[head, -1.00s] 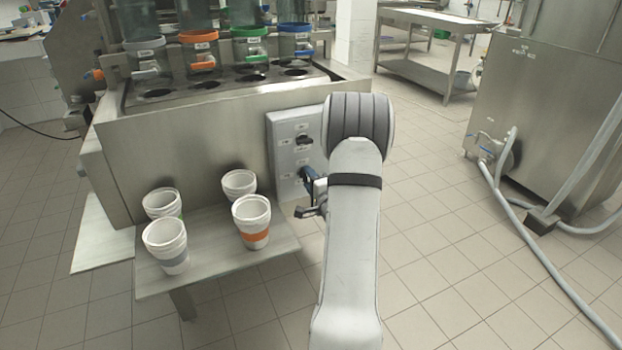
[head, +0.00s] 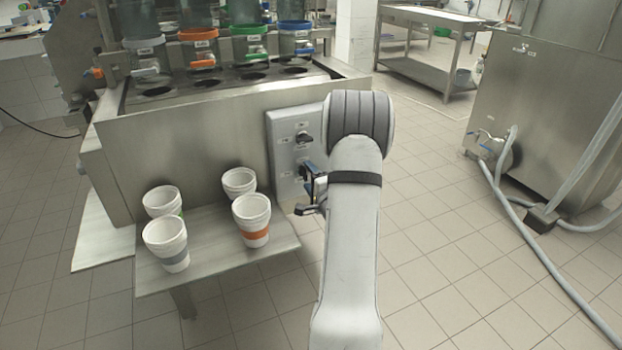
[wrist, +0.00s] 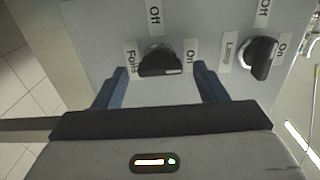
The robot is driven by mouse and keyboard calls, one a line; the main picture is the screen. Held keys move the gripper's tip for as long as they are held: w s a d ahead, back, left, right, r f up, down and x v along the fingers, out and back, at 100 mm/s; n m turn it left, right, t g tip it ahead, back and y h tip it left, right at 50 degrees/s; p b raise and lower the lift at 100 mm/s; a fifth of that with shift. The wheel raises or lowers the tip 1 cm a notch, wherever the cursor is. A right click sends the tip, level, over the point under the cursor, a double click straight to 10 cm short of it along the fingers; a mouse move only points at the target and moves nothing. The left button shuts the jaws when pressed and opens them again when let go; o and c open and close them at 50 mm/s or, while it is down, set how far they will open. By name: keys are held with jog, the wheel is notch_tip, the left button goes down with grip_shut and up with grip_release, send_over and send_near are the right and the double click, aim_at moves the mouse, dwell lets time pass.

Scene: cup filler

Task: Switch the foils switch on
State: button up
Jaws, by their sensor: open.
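The foils switch (wrist: 160,62) is a black knob on the grey panel, labelled Foils to its left, Off above and On to its right in the wrist view. The knob lies roughly level there, with a pale mark at its lower right edge. My gripper (wrist: 160,86) is open, its two blue fingers apart to the left and right of the knob and a little below it. I see no contact with the knob. In the head view my gripper (head: 309,190) is at the lower part of the control panel (head: 283,142), and my arm hides part of the panel.
The lamp switch (wrist: 260,57) sits right of the foils switch in the wrist view. Tiled floor to the right is clear up to a hose.

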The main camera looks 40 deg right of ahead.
jog(key=shift+s, duration=0.1)
jog(key=p+v, duration=0.1)
jog(key=v, duration=0.6)
jog(key=shift+s, duration=0.3)
jog(key=shift+a, duration=0.1)
